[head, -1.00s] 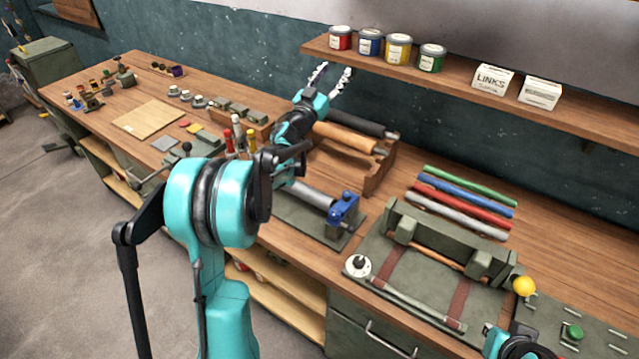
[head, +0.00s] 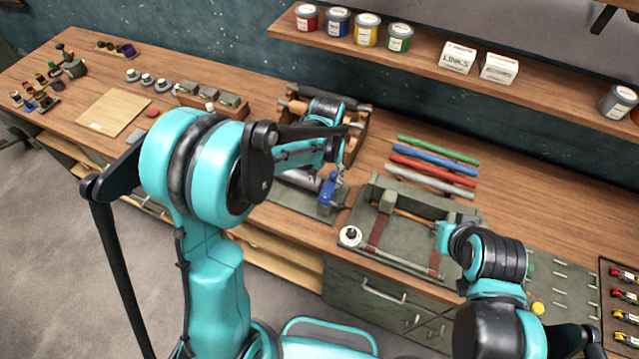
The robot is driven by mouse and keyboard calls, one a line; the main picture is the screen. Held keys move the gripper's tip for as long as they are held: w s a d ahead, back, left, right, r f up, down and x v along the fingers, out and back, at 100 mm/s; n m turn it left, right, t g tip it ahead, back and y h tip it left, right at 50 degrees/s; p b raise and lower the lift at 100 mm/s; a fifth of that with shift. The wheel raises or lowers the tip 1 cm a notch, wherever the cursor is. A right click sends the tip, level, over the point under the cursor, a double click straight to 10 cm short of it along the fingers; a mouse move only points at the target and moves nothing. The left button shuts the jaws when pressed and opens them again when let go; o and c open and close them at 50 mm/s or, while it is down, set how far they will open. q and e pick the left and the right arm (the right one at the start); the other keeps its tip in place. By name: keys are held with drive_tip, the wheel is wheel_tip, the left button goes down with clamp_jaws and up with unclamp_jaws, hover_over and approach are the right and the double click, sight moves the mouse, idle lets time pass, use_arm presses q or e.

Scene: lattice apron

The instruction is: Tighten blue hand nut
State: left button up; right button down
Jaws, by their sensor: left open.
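The blue nut piece (head: 328,190) sits at the right end of a grey metal cylinder (head: 298,178), on a green-grey base plate near the bench's front edge. My left gripper (head: 341,174) points down at the blue piece's upper right side. It is open, small in the picture and partly hidden by my own wrist. I cannot tell whether its fingers touch the blue piece or only stand close to it. My right arm reaches over the right end of the green fixture; its fingers are hidden.
A wooden roller rack (head: 362,140) stands just behind the blue piece. A green fixture (head: 395,240) with a white-and-black knob (head: 350,236) lies to its right. Coloured rods (head: 432,168) lie behind that fixture. A shelf (head: 420,62) with cans overhangs the back.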

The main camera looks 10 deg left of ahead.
sight(325, 194)
use_arm(q)
wheel_tip(325, 194, down, 7)
drive_tip(key=shift+f, duration=0.2)
drive_tip(key=shift+b, duration=0.35)
clamp_jaws()
